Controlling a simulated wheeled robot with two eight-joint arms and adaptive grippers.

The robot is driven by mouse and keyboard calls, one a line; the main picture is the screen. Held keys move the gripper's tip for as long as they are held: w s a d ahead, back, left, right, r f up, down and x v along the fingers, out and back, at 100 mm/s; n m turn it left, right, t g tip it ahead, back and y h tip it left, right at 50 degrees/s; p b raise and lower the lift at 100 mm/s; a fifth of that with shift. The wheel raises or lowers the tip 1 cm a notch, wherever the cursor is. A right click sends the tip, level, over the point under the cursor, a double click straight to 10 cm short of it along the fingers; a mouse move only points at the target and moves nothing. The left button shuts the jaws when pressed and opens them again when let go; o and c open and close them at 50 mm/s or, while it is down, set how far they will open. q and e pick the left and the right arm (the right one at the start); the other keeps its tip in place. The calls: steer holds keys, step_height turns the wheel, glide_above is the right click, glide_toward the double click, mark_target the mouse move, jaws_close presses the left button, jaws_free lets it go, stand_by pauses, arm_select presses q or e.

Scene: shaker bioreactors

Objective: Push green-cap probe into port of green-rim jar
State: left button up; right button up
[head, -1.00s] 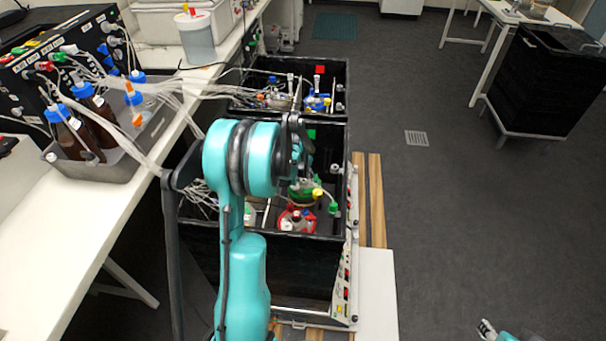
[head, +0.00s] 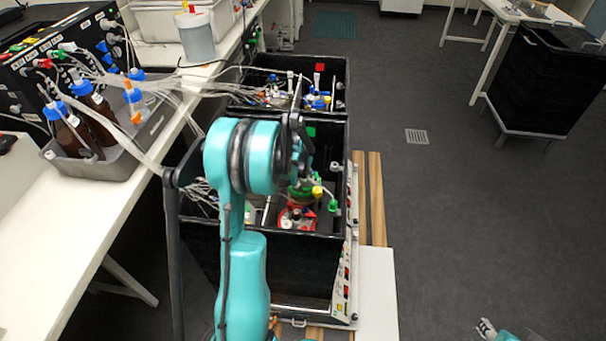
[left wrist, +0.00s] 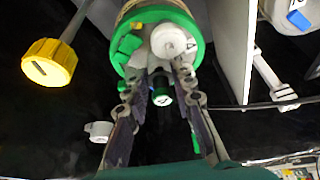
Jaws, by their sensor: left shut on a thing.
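The green-rim jar (head: 300,190) stands in the nearer black shaker box, partly hidden by my left arm in the head view. In the left wrist view its green rim (left wrist: 197,55) fills the top middle, with a white round cap (left wrist: 170,40) on its lid. My left gripper (left wrist: 162,84) is at the near edge of this rim, its fingers shut on a small dark-and-green piece (left wrist: 161,98), apparently the green-cap probe seen end-on. The probe's tip and the port are hidden. My right gripper (head: 487,328) is at the bottom right over the floor, far from the jars.
A red-rim jar (head: 297,220) stands in front of the green-rim jar. A yellow cap (left wrist: 49,64) is left of the gripper. A separate green cap (head: 333,206) is near the box's right wall. Tubes run from the bench (head: 60,240) into the boxes.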

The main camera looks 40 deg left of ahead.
arm_select(q)
steer(key=shift+s+f, duration=0.1)
steer(key=shift+f, duration=0.15)
steer(key=shift+f, duration=0.25)
steer(key=shift+f, duration=0.1)
stand_by(0.3)
steer(key=o, duration=1.1)
steer(key=v, duration=1.2)
